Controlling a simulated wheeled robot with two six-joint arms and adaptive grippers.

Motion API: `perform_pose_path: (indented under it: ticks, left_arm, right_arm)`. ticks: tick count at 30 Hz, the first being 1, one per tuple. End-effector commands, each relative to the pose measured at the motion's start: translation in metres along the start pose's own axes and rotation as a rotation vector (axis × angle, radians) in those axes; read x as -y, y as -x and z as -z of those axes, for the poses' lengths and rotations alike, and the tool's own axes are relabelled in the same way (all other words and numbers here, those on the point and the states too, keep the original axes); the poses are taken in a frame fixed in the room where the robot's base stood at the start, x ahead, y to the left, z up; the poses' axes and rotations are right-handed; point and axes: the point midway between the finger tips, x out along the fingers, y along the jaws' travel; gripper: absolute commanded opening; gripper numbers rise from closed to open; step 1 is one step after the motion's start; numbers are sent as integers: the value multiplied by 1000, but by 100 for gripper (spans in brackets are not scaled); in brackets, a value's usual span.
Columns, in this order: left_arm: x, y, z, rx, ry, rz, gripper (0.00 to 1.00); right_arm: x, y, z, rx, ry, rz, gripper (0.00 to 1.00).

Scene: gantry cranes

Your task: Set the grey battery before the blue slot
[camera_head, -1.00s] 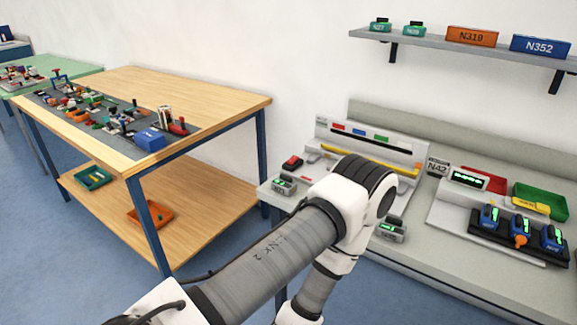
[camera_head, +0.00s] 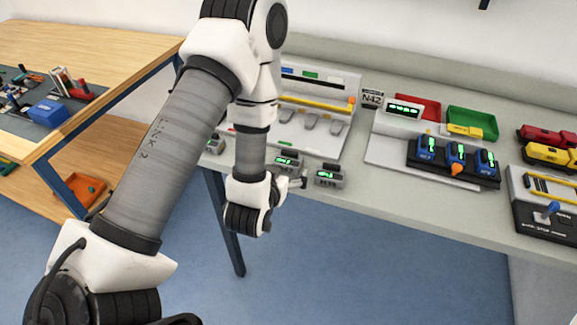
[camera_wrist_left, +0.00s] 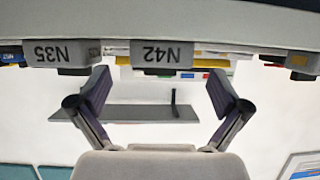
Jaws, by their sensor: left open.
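Grey batteries with green displays stand along the bench's front edge. The middle one (camera_head: 287,160) matches the block labelled N42 (camera_wrist_left: 166,54) in the left wrist view; the one right of it (camera_head: 329,177) matches N35 (camera_wrist_left: 60,53). My left gripper (camera_head: 298,181) is low in front of these two, partly hidden by my wrist. In the left wrist view its fingers (camera_wrist_left: 158,88) are spread and empty, with N42 beyond and between them, apart from both. The pale rear panel (camera_head: 325,92) bears a blue mark (camera_head: 287,71) and a green mark; grey pads lie below. My arm hides its left part.
A wooden table (camera_head: 90,50) stands left. Blue floor is free before the bench.

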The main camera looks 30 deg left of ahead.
Motion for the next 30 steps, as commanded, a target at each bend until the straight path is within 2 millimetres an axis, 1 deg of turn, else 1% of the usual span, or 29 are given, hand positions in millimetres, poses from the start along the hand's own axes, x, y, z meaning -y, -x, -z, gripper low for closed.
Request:
perform_pose_path:
  ticks: [5, 6, 9, 15, 16, 17, 18, 20, 21, 22, 25, 26, 30]
  left_arm:
    - [1, -28, 9, -1, 0, 2, 100]
    - [1, -35, 7, -1, 0, 1, 100]
    - [0, -47, 6, 0, 0, 0, 100]
    - [0, -49, 4, 2, -1, 0, 100]
    - [0, -49, 4, 2, -1, 0, 93]
    - [0, -49, 4, 2, -1, 0, 82]
    - [0, -49, 4, 2, -1, 0, 68]
    - [0, -49, 4, 1, -1, 0, 47]
    - [0, -49, 4, 2, -1, 0, 33]
    - [0, -49, 4, 2, -1, 0, 30]
    - [0, -49, 5, 1, -1, 0, 30]
    - [0, -49, 5, 0, -1, 0, 23]
    - [0, -49, 5, 0, -1, 0, 23]
  right_arm:
    - [0, 17, 1, -2, 1, 0, 40]
    - [0, 17, 1, -3, 1, 0, 40]
    - [0, 18, 1, -2, 1, 0, 40]
    - [0, 17, 0, -1, 1, 0, 40]
    - [0, 17, 1, -2, 1, 0, 40]
    - [0, 17, 1, -2, 1, 0, 40]
    - [0, 17, 1, -2, 1, 0, 40]
    - [0, 17, 1, -2, 1, 0, 40]
    - [0, 17, 1, -2, 1, 0, 40]
    - [0, 17, 1, -2, 1, 0, 40]
    - [0, 17, 1, -2, 1, 0, 40]
    - [0, 17, 1, -2, 1, 0, 40]
    - [0, 17, 1, -2, 1, 0, 40]
